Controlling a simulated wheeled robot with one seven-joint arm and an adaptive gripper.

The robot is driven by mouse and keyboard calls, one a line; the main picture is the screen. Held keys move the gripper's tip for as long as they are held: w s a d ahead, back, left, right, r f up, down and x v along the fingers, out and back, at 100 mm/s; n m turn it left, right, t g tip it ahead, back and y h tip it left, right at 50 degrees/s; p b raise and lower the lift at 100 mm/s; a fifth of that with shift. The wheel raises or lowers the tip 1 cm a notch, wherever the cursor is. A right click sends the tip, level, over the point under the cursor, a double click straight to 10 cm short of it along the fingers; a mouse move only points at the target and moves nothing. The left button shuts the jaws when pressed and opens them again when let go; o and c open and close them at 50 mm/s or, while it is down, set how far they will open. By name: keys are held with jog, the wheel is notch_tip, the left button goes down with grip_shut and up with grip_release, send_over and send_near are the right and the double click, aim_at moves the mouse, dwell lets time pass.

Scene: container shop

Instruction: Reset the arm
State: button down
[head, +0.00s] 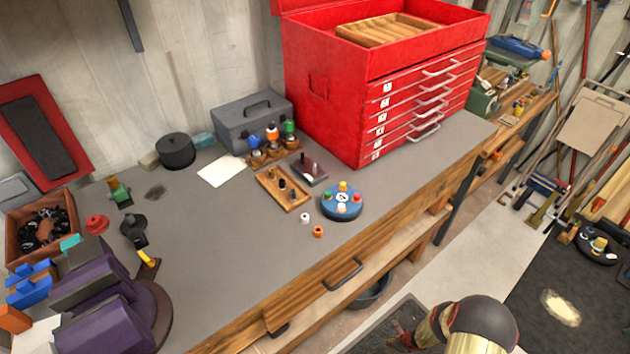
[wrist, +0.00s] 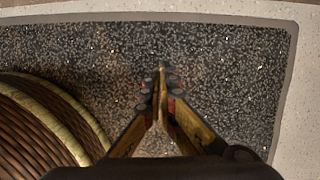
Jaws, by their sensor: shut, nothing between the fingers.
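My gripper (wrist: 162,72) shows in the wrist view with its two fingers together and nothing between them. It points toward a dark speckled mat (wrist: 215,60) on the floor. In the head view part of my arm shows at the bottom right, in front of the workbench (head: 400,175) and apart from it. The fingertips are not visible in the head view.
A red tool chest (head: 330,100) stands at the back of the bench. A blue round holder (head: 342,208) and a wooden tray (head: 270,187) sit mid-bench. A ribbed brown round object (wrist: 40,125) lies left of my gripper.

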jog(key=s+a+r+n+g+y, duration=0.25)
jog(key=s+a+n, duration=0.25)
jog(key=s+a, duration=0.25)
jog(key=w+r+n+g, duration=0.1)
jog(key=w+r+n, duration=0.3)
jog(key=r, duration=1.3)
jog(key=w+r+n+g, duration=0.15)
jog(key=r+n, duration=0.45)
jog(key=r, duration=1.1)
jog(key=w+r+n, duration=0.3)
jog(key=r+n, duration=0.2)
jog(key=r, duration=1.2)
jog(key=s+a+r+n+t+h, duration=0.1)
jog(key=s+r, duration=0.4)
jog(key=r, duration=0.8)
jog(key=s+a+r+n+t+h, duration=0.2)
jog(key=s+a+r+n+t, duration=0.1)
jog(key=r, duration=1)
jog(key=s+a+r+n+t+h, duration=0.1)
jog(key=s+a+r+n+t, duration=0.2)
jog(key=s+r, duration=0.4)
notch_tip(320, 180, up, 7)
jog(key=shift+s+f+n+t+h, duration=0.2)
jog(key=shift+s+n+t+h, duration=0.2)
jog(key=shift+n+t, duration=0.1)
jog(key=shift+a, duration=0.1)
